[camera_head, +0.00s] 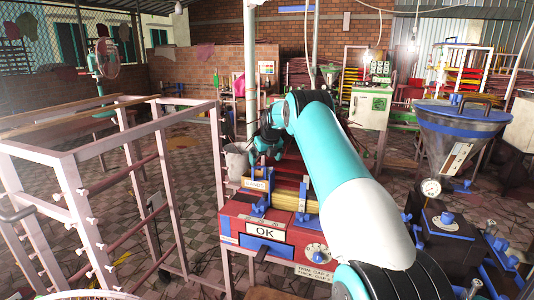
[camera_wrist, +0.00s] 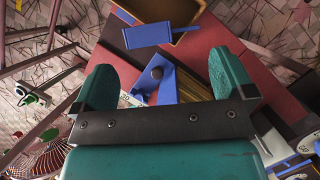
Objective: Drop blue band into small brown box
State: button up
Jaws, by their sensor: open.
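My gripper (camera_wrist: 165,76) is open in the wrist view, with its teal fingers spread and nothing seen between their tips. In the head view my gripper (camera_head: 266,147) hangs over the far end of the red machine. A "BANDS" label (camera_head: 255,184) shows on the machine in the head view. No blue band can be clearly picked out.
The red machine (camera_head: 285,237) has a blue front handle and an "OK" plate. A pinkish rail frame (camera_head: 70,180) stands to the left. A funnel-topped machine (camera_head: 460,125) stands to the right. Tiled floor (camera_head: 190,160) is open behind.

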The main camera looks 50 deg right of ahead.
jog(key=a+r+n+y, duration=0.1)
jog(key=a+r+n, duration=0.4)
jog(key=a, duration=0.3)
jog(key=a+r+n+y, duration=0.1)
jog(key=a+r+n, duration=0.4)
jog(key=a, duration=0.3)
jog(key=s+a+r+n+y, duration=0.1)
jog(key=s+a+n, duration=0.2)
jog(key=a+n, duration=0.3)
jog(key=s+a+r+n, duration=0.2)
jog(key=s+a+n, duration=0.1)
jog(key=a, duration=0.5)
jog(key=s+a+r+n+y, duration=0.1)
jog(key=s+a+n, duration=0.2)
jog(key=a+n, duration=0.3)
jog(key=s+a+n+g, duration=0.1)
jog(key=s+a+n, duration=0.5)
jog(key=s, duration=0.4)
jog(key=s+a+f+n+g+y, duration=0.1)
jog(key=s+a+n, duration=0.5)
jog(key=s+n, duration=0.3)
jog(key=s+a+n+g+y, duration=0.1)
jog(key=s+a+n+g, duration=0.1)
jog(key=s+a+n, duration=0.4)
jog(key=s+n, duration=0.1)
jog(key=s, duration=0.4)
jog(key=shift+a+f+n, duration=0.2)
jog(key=shift+f+n, duration=0.2)
